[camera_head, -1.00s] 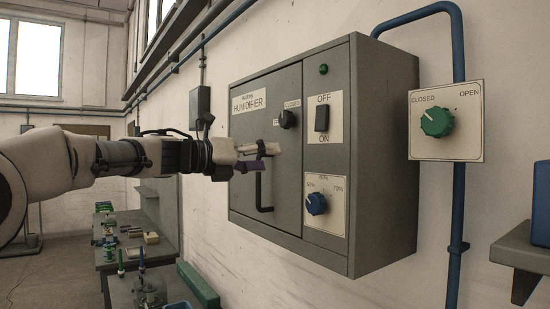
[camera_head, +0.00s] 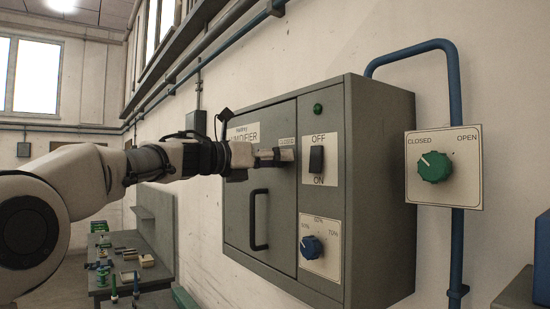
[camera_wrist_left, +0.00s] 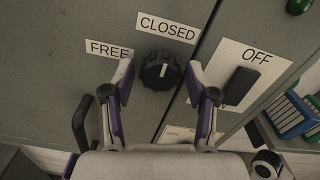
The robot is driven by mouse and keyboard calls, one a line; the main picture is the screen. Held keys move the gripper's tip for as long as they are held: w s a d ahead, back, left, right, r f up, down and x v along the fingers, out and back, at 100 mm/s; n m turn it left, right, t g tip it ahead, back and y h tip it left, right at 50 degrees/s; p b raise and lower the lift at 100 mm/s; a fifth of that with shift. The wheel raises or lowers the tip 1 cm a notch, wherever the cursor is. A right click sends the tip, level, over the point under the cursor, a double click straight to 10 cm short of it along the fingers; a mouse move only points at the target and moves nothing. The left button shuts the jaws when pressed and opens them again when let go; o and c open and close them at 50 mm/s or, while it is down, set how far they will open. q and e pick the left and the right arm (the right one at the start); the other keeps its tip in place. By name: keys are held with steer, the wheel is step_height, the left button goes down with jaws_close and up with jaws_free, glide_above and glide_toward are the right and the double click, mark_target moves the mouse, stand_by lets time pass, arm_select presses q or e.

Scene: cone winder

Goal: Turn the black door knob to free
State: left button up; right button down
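The black door knob (camera_wrist_left: 160,71) is on the grey humidifier door in the left wrist view, just below the CLOSED label (camera_wrist_left: 167,28) and right of the FREE label (camera_wrist_left: 108,48). Its white mark points roughly up towards CLOSED. My left gripper (camera_wrist_left: 160,66) is open, one finger on each side of the knob with a gap on both sides. I cannot tell how far the fingertips reach along it. In the head view my left gripper (camera_head: 280,156) is at the door and hides the knob. My right gripper is not in view.
The door handle (camera_head: 253,220) is below the gripper. Right of the door are the OFF/ON switch (camera_head: 316,160) and a blue dial (camera_head: 311,247). A green valve knob (camera_head: 434,167) is on the wall further right. A workbench (camera_head: 125,277) stands at lower left.

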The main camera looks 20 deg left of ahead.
arm_select(q)
steer(key=shift+s, duration=0.15)
steer(key=c, duration=0.7)
steer(key=shift+o, duration=0.2)
steer(key=shift+n, duration=0.3)
steer(key=shift+r+n, duration=0.15)
steer(key=shift+n, duration=8.45)
